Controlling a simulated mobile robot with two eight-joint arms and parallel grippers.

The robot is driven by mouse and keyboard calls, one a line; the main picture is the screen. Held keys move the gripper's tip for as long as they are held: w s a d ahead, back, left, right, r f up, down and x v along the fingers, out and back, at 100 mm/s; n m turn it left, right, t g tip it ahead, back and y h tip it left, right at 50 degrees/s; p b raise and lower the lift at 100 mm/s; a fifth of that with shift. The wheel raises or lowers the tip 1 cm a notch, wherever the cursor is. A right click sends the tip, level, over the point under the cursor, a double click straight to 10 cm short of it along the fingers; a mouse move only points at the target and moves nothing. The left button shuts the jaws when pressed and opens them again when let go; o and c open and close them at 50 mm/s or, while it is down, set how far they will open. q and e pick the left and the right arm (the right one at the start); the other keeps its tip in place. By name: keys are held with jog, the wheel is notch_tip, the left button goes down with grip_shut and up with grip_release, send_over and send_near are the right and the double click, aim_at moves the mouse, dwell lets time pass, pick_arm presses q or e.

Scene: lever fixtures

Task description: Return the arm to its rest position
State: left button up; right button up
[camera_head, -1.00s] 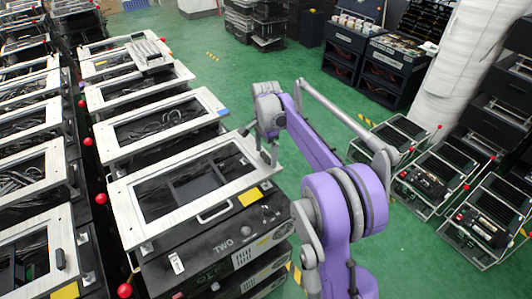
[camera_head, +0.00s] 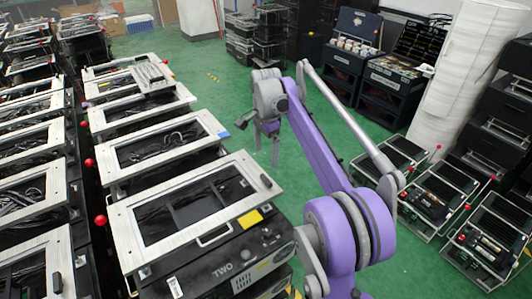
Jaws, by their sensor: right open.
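My right arm (camera_head: 330,165), purple and grey, rises from the bottom right and reaches toward the upper middle. My right gripper (camera_head: 266,145) hangs at its far end, pointing down, with its fingers apart and nothing visible between them. My left gripper is not in view.
Rows of similar framed fixtures (camera_head: 150,145) with red knobs (camera_head: 101,220) fill the left. Open units (camera_head: 425,200) and a white wrapped column (camera_head: 450,95) stand at the right. Green floor (camera_head: 215,80) lies open between the rows.

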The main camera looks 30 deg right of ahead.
jog(key=s+a+f+n+t, duration=0.2)
jog(key=s+a+n+t, duration=0.1)
jog(key=s+a+n, duration=0.9)
jog(key=s+a+f+n+t, duration=0.1)
jog(key=s+f+n, duration=0.1)
jog(key=s+f, duration=0.3)
jog(key=s+a+f+n+t, duration=0.1)
jog(key=s+f, duration=0.4)
jog(key=s, duration=0.5)
jog(key=shift+s+a+f+n+t, duration=0.25)
jog(key=shift+s+a+n, duration=0.2)
jog(key=shift+n, duration=0.65)
